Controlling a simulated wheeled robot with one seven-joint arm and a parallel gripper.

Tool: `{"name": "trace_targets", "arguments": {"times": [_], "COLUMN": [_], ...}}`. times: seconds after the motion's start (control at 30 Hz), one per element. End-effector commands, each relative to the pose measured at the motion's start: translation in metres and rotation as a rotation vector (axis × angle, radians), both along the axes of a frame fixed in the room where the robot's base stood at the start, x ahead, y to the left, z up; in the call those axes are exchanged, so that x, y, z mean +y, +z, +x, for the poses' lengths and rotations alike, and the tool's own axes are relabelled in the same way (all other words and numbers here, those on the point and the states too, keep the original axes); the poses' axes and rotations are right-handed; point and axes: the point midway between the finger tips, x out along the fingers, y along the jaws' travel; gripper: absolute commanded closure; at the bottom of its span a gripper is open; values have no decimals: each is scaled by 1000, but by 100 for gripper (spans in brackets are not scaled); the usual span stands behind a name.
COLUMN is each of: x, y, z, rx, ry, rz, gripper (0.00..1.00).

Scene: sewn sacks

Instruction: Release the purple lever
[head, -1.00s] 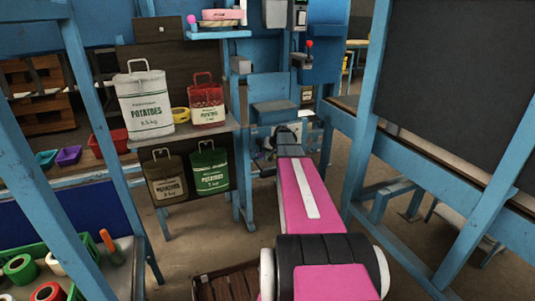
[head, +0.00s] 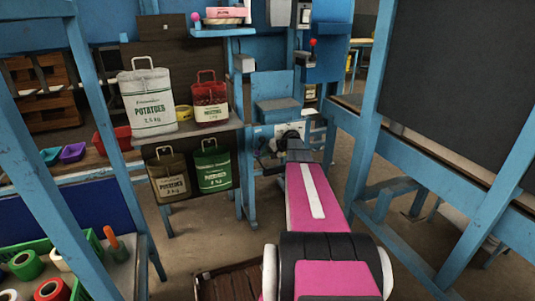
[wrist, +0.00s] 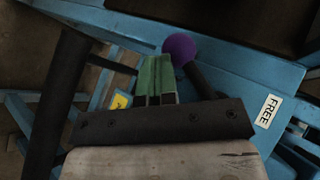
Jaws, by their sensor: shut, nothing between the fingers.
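The purple lever's round knob (wrist: 180,47) shows in the wrist view, just beyond and to the right of my fingertips. Its dark rod (wrist: 201,80) slants down to the right behind my gripper's dark crosspiece, which hides the lower end. My gripper (wrist: 157,60) has green fingers side by side, shut and empty. The knob looks very close to the right finger; I cannot tell whether they touch. A white label reading FREE (wrist: 268,111) is on the blue surface to the right of the lever. In the head view my arm hides the lever area.
A dark bar (wrist: 60,100) slants at the left of the wrist view. In the head view, potato sacks (head: 147,104) stand on a shelf at the left. A red-knobbed lever (head: 313,43) is at the top. Blue posts (head: 365,130) and a dark board (head: 450,80) flank the right.

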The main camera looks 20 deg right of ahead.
Motion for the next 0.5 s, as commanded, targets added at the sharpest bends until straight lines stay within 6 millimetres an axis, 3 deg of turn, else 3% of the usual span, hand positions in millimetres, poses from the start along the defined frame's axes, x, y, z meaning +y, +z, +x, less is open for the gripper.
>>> {"name": "trace_targets", "arguments": {"times": [0.5], "x": [25], "y": [6], "z": [0], "rx": [18], "ry": [-1], "rz": [494], "gripper": [100]}}
